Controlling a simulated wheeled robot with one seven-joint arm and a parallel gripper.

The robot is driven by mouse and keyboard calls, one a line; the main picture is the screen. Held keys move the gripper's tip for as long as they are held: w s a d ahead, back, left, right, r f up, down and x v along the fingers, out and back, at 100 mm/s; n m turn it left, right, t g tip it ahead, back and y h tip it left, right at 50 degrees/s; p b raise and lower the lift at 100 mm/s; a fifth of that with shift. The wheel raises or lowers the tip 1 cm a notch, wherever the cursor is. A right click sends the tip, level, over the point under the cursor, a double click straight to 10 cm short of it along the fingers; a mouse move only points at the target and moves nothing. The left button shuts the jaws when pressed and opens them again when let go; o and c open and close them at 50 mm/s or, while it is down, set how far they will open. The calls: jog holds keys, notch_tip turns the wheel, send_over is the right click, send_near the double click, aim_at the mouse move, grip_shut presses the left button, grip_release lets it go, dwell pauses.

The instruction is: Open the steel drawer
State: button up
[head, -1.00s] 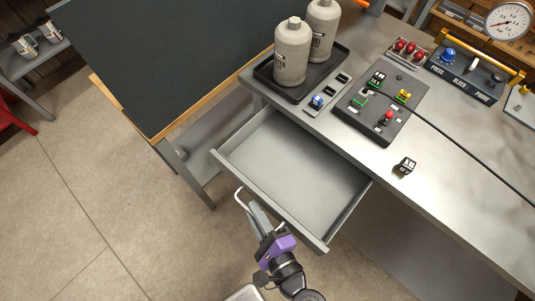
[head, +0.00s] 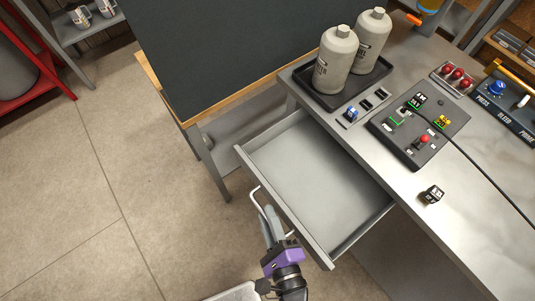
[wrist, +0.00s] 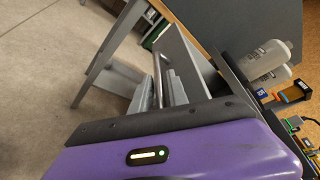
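The steel drawer (head: 315,185) is pulled well out from the bench in the head view, and its inside looks empty. Its pale bar handle (head: 254,198) is on the front panel; the bar also shows in the wrist view (wrist: 157,72). My gripper (head: 271,216) is at the handle, outside the drawer front. In the wrist view my gripper's grey fingers (wrist: 160,90) stand on either side of the bar, with a gap visible between them. They look open around the bar. Whether one finger touches it is unclear.
The steel bench (head: 470,205) holds a black tray (head: 312,90) with two grey bottles, a control box (head: 400,148) with a cable, and a small dark cube (head: 431,194). A dark board (head: 220,60) stands behind left. The floor (head: 110,170) at left is clear.

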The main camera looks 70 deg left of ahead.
jog(key=v, duration=0.7)
jog(key=shift+b, duration=0.4)
jog(key=shift+d, duration=0.1)
